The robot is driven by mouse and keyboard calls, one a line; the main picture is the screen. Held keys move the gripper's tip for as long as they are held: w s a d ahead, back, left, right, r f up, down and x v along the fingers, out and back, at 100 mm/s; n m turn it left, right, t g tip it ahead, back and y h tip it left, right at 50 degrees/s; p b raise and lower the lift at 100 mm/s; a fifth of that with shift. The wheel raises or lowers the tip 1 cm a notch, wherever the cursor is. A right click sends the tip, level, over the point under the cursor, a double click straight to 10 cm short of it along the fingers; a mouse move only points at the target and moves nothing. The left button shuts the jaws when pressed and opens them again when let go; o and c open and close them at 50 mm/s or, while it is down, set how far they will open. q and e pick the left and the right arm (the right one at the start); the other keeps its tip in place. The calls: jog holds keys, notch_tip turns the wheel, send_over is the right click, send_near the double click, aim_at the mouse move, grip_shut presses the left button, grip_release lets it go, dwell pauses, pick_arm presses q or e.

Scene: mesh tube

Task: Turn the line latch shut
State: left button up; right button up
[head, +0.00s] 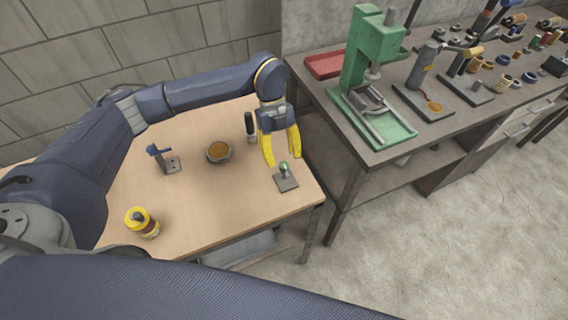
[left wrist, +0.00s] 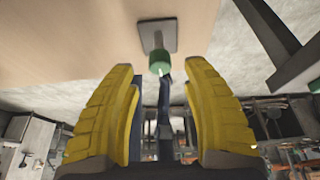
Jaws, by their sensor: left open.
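A small fixture with a green knob (head: 284,168) on a grey square plate (head: 287,184) stands near the right front corner of the wooden table. I cannot tell for sure whether this is the line latch. Another small fixture with a blue lever (head: 155,150) on a grey base stands left of the middle. My left gripper (head: 282,164) has its yellow fingers spread and points down at the green knob. In the left wrist view the green knob (left wrist: 160,64) shows between the open fingertips, with its plate (left wrist: 170,27) beyond. I cannot tell whether they touch. My right gripper is out of view.
On the wooden table (head: 225,215) are a round bowl (head: 218,152) with brown contents, a dark upright object (head: 249,124) and a yellow-topped bottle (head: 142,222). A grey workbench (head: 440,128) with a green press (head: 368,60) stands to the right, across a gap. The table's front middle is clear.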

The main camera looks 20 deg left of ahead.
aim_at(284, 164)
pick_arm(q)
jog(key=shift+x, duration=1.65)
jog(key=shift+o, duration=0.3)
grip_shut()
